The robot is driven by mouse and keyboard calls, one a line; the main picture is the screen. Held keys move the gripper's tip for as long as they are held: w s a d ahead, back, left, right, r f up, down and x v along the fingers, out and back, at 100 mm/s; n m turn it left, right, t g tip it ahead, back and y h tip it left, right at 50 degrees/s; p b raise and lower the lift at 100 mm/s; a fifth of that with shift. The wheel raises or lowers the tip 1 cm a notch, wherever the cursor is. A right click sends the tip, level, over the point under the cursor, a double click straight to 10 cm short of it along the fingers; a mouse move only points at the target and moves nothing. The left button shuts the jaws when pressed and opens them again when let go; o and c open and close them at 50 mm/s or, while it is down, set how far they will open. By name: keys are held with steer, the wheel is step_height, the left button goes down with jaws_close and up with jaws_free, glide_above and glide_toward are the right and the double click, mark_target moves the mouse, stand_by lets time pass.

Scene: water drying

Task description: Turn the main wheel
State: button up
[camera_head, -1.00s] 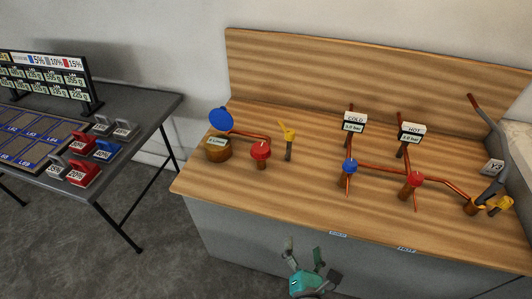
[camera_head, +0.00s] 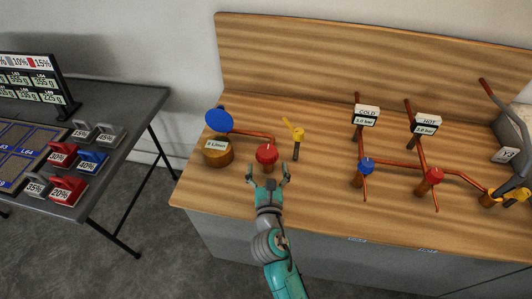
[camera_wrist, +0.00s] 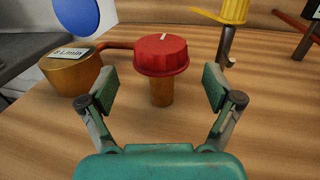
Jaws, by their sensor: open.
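A red round knob (camera_head: 267,154) with a white mark on top sits on a short copper-coloured stem on the wooden bench, at the end of a copper pipe. I cannot tell for certain that it is the main wheel. My gripper (camera_head: 269,182) is open just in front of it. In the wrist view the red knob (camera_wrist: 161,54) stands upright beyond and between the spread fingers of my gripper (camera_wrist: 159,90), apparently untouched. A smaller blue wheel (camera_head: 366,166) and red wheel (camera_head: 435,176) sit on the COLD and HOT pipes to the right.
A brass cylinder (camera_head: 217,152) with a small label and a blue disc (camera_head: 219,120) stand left of the red knob. A yellow-handled lever (camera_head: 294,130) stands close right. A table (camera_head: 153,100) with coloured weights is at the left.

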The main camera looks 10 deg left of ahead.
mark_target(267, 155)
steer(key=shift+w+a, duration=0.25)
steer(key=shift+w, duration=1.05)
steer(key=shift+w+a, duration=0.2)
steer(key=shift+w, duration=1.1)
steer(key=shift+c, duration=0.2)
steer(key=c, duration=1.1)
